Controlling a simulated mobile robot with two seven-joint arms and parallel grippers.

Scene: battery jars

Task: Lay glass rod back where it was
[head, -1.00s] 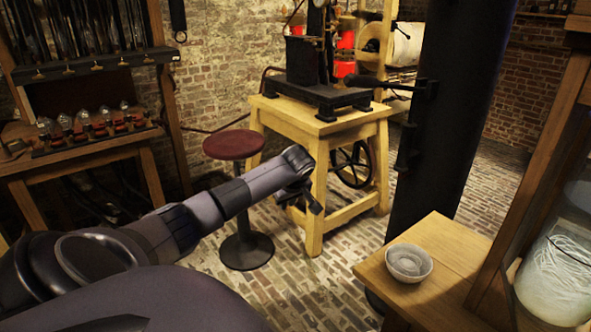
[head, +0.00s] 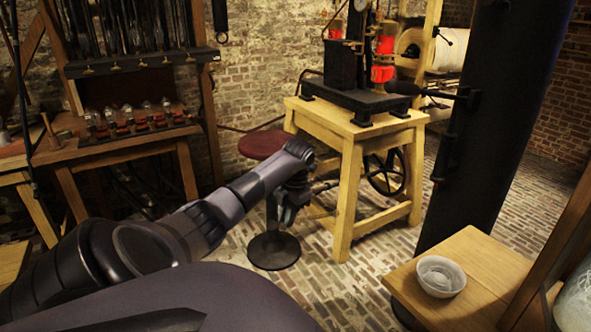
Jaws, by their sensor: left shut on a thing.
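My left gripper (head: 286,214) hangs at the end of the left arm, pointing down in front of the round red stool. It is shut on a thin thing, which I take to be the glass rod; the rod is too small and dark here to make out clearly. A small pale bowl (head: 441,276) stands on the wooden table (head: 486,262) at the lower right, well apart from the gripper. My right gripper is out of view.
The red-topped stool (head: 262,144) stands just behind my left gripper. A wooden stand (head: 350,130) bears a black machine. A black column (head: 488,120) rises behind the table. A bench (head: 120,149) with several glass-topped pieces is at left. Brick floor is open between stand and table.

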